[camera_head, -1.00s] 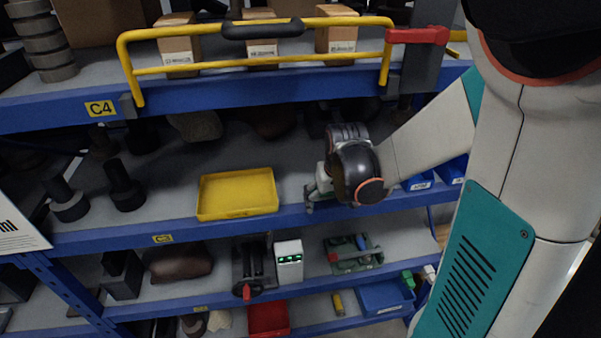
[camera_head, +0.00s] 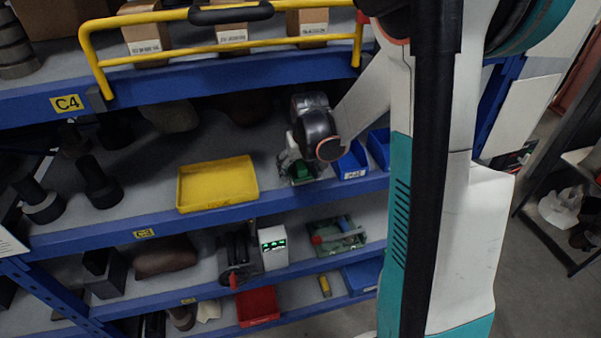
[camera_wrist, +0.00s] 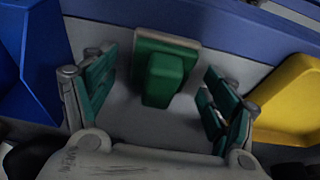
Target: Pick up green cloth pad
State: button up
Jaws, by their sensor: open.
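A green pad (camera_wrist: 165,75) lies on the shelf in the wrist view. It shows as a flat, pale-edged green piece with a raised green block on it. Whether it is cloth I cannot tell. My gripper (camera_wrist: 155,100) is open, with its two green-padded fingers spread to either side of the block and no visible contact. In the head view my gripper (camera_head: 300,172) is low over the middle shelf, right of the yellow tray, and green (camera_head: 305,168) shows at it. The wrist partly hides that spot.
A yellow tray (camera_head: 217,185) stands to the left on the same shelf, also seen in the wrist view (camera_wrist: 292,105). Blue bins (camera_head: 352,163) stand close on the right. The blue upper shelf beam (camera_head: 200,88) runs above my wrist.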

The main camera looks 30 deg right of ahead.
jog(key=c, duration=1.2)
jog(key=shift+o, duration=0.2)
jog(key=shift+r, duration=0.15)
jog(key=shift+r, duration=0.3)
jog(key=s+a, duration=0.2)
jog(key=s, duration=0.6)
jog(key=s+a+p, duration=0.1)
jog(key=s+a, duration=0.2)
jog(key=s, duration=0.6)
jog(key=shift+s+r, duration=0.25)
jog(key=shift+r, duration=0.1)
